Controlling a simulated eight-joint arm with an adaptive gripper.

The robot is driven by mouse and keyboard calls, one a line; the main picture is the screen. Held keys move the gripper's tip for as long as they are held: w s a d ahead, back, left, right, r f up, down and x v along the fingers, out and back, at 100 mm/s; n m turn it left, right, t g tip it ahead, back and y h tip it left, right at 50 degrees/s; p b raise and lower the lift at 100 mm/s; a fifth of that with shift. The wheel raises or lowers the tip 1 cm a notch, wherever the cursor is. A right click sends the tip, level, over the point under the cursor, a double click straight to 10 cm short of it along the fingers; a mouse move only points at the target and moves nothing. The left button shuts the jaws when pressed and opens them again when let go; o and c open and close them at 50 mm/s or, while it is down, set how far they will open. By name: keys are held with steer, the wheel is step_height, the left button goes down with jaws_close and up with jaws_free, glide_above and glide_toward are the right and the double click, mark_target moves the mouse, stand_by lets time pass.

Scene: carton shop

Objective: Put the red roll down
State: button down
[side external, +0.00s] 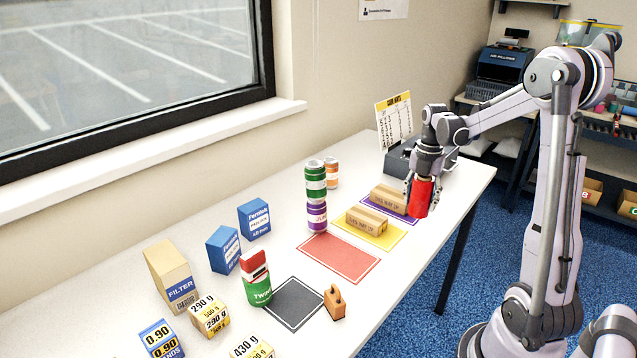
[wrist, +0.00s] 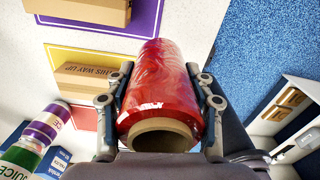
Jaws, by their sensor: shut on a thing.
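The red roll (side external: 420,197) is a shiny red film wound on a brown cardboard core. My gripper (side external: 421,187) is shut on it and holds it upright above the right part of the table, near its front edge. In the wrist view the red roll (wrist: 160,85) fills the middle, with a gripper finger against each side. The side external view shows a red mat (side external: 339,258), a yellow mat with a carton (side external: 367,220) on it, and a purple mat with another carton (side external: 389,199). The red mat is bare.
A dark grey mat (side external: 293,303) lies bare, with a wooden-looking block (side external: 334,301) at its right edge. Stacked cans (side external: 316,197) stand behind the red mat. Boxes and a green can (side external: 256,285) crowd the left. A grey tray with a sign (side external: 395,120) stands at the far end.

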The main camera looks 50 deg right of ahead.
mark_target(417, 213)
steer(key=shift+f, duration=2.05)
steer(key=shift+f, duration=0.4)
steer(key=c, duration=0.5)
jaws_free()
